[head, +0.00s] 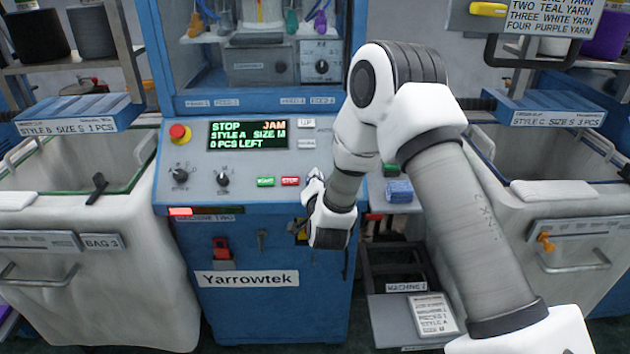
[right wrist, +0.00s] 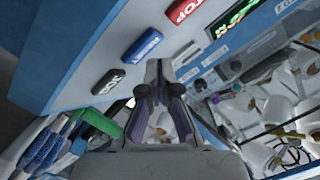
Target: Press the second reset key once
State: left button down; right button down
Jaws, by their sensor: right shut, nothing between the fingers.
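The machine marked Yarrowtek and Machine Two has a sloping control panel (head: 200,150). My right gripper (head: 316,180) is low over the panel's right part, just right of the red stop key (head: 290,181). It covers the keys beyond in the head view. In the right wrist view the shut, empty fingers (right wrist: 159,70) are beside a blue key (right wrist: 141,47), apart from it in the picture. Its white label is hard to read but fits "reset". A black key (right wrist: 108,81) lies to one side of it, the stop key (right wrist: 185,10) to the other. My left gripper is out of view.
The display (head: 248,134) reads STOP, JAM, style A, size M, 0 pcs left. A green start key (head: 265,182), two knobs and a red emergency button (head: 179,133) are on the panel. White bins (head: 100,270) flank the machine. A red light (head: 181,211) glows below.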

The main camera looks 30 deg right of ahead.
jog(key=shift+w+d+f, duration=0.1)
jog(key=shift+w+f, duration=0.1)
jog(key=shift+f, duration=0.05)
jog(key=shift+w+d+f+b, duration=0.1)
jog(key=shift+w+f+b, duration=0.05)
jog(key=shift+f+b, duration=0.2)
dwell(0.6)
jog(key=shift+r, duration=0.1)
jog(key=shift+s+a+r+p, duration=0.3)
jog(key=shift+s+r, duration=0.15)
jog(key=shift+r, duration=0.15)
jog(key=shift+s+r, duration=0.1)
jog(key=shift+r, duration=0.25)
jog(key=r, duration=0.1)
jog(key=s+a+r+p, duration=0.1)
jog(key=s+r+p, duration=0.1)
jog(key=shift+s+a+r, duration=0.1)
jog(key=shift+s+a, duration=0.1)
jog(key=shift+a, duration=0.05)
dwell(0.6)
